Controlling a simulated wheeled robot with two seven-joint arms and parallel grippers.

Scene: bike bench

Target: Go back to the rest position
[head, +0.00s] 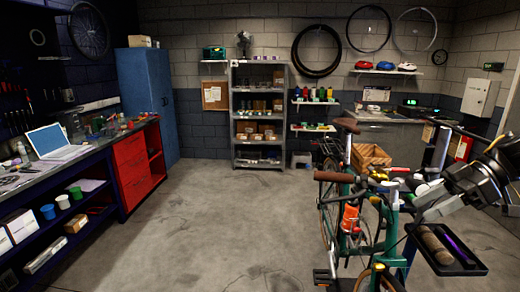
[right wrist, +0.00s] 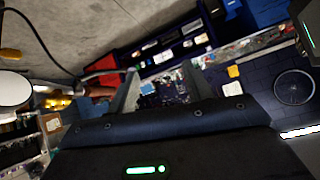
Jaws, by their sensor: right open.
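My right gripper (head: 424,203) reaches in from the right in the head view, over the right side of the green bike (head: 345,192) and close to its handlebar. In the right wrist view its two fingers (right wrist: 160,88) stand apart with nothing between them. I cannot tell whether the gripper touches the bike. My left gripper is not in the head view.
A black tray (head: 447,252) with a brown roll and a purple item sits below my right gripper. A wooden crate (head: 370,157) is behind the bike. A workbench with red drawers (head: 133,170) lines the left wall. The middle floor (head: 220,225) is clear.

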